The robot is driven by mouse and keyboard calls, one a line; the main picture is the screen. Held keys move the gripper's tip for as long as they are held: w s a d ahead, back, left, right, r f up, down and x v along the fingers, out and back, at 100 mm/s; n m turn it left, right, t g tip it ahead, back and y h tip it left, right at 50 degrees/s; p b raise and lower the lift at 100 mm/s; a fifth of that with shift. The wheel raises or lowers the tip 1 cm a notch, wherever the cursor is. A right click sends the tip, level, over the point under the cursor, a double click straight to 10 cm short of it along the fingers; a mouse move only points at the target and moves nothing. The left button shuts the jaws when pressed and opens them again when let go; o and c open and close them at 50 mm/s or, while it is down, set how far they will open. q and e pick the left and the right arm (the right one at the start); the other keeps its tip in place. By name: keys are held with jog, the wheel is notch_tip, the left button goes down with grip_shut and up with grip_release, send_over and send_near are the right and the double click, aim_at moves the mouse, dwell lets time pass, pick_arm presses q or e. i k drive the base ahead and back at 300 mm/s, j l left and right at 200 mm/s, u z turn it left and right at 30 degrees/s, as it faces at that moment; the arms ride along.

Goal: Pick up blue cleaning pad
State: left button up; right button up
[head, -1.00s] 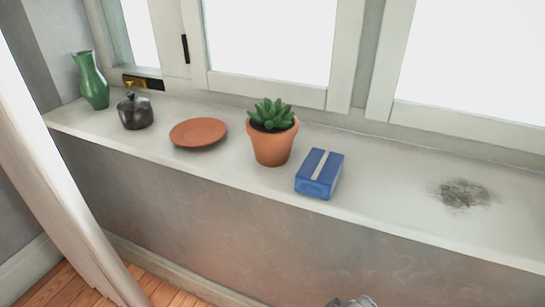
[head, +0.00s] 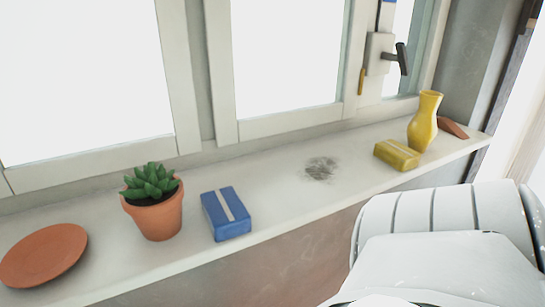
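The blue cleaning pad (head: 226,222) is a blue block with a pale stripe across its top. It lies on the windowsill (head: 262,198), close to the sill's front edge, just right of the potted succulent. Nothing touches it from above. A large white part of my own arm fills the lower right of the head view. No fingertips of either gripper show, so where they are relative to the pad is hidden.
The potted succulent (head: 155,213) stands left of the pad, and a terracotta saucer (head: 43,255) lies farther left. A dark smudge (head: 321,169) marks the sill. A yellow block (head: 397,154) and a yellow vase (head: 425,121) stand at right.

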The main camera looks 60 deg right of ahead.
aim_at(227, 217)
jog(key=z, duration=1.85)
